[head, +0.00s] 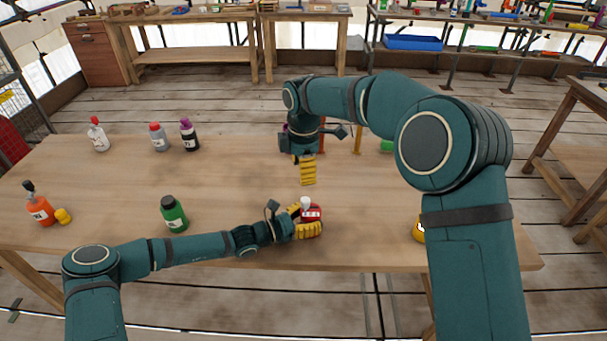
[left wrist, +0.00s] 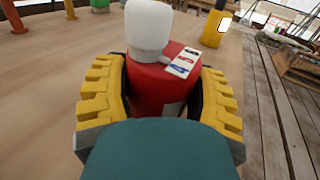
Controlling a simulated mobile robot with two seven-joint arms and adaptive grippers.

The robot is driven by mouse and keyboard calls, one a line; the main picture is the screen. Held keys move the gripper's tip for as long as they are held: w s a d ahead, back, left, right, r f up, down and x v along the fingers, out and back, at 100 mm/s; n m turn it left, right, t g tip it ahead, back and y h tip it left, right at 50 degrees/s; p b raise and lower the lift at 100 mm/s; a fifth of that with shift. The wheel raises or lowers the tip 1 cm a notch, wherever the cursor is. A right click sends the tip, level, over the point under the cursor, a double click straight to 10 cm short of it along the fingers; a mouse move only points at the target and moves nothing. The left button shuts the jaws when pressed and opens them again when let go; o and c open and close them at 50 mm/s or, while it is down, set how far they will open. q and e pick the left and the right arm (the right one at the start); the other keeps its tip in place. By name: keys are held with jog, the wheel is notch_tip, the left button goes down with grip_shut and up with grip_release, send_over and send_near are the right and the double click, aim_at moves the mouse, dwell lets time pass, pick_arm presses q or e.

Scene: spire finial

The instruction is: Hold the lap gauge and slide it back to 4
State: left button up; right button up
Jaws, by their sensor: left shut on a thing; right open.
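The lap gauge is a red body (left wrist: 150,88) with a white knob (left wrist: 148,28) on top and a white strip of coloured numerals (left wrist: 183,62) beside the knob. In the head view the gauge (head: 314,212) is upright near the table's front edge. My left gripper (head: 307,222) is shut on its red body, with one yellow finger on each side, as the left wrist view (left wrist: 160,105) shows. I cannot tell which number the gauge is set to. My right gripper (head: 307,172) is open and empty, pointing down above the table behind the gauge.
The wooden table (head: 110,180) holds a green bottle (head: 173,213), an orange bottle (head: 40,210) and several small bottles at back left. A yellow container (left wrist: 215,28) stands to the right, partly hidden by my right arm in the head view. Table around the gauge is clear.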

pick_arm(q)
jog(key=o, duration=1.4)
jog(key=shift+c, duration=0.2)
